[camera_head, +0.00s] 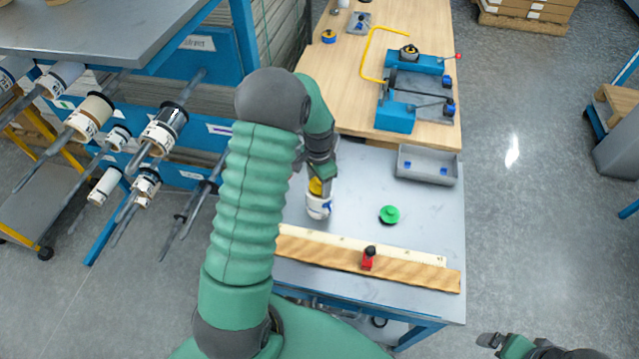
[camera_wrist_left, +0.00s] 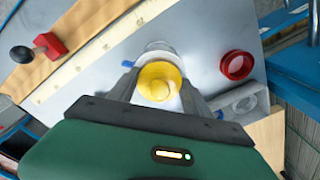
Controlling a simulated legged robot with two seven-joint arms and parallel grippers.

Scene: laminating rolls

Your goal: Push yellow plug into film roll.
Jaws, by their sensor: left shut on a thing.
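The yellow plug (camera_head: 316,187) is between the fingers of my left gripper (camera_head: 322,182), which is shut on it. In the left wrist view the plug (camera_wrist_left: 160,84) shows as a round yellow disc with a raised middle, between both fingers. The white film roll (camera_head: 318,208) stands upright on the grey table directly below the plug. Its pale rim (camera_wrist_left: 158,50) shows behind the plug in the wrist view. Plug and roll look in line and close or touching; I cannot tell how deep the plug sits. My right gripper (camera_head: 490,341) is at the bottom right, away from the table.
A green plug (camera_head: 389,214) lies right of the roll. A wooden ruler strip (camera_head: 365,258) with a red clamp (camera_head: 368,260) runs along the front. A grey tray (camera_head: 428,165) and blue device (camera_head: 415,90) stand behind. A red ring (camera_wrist_left: 237,65) shows in the wrist view.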

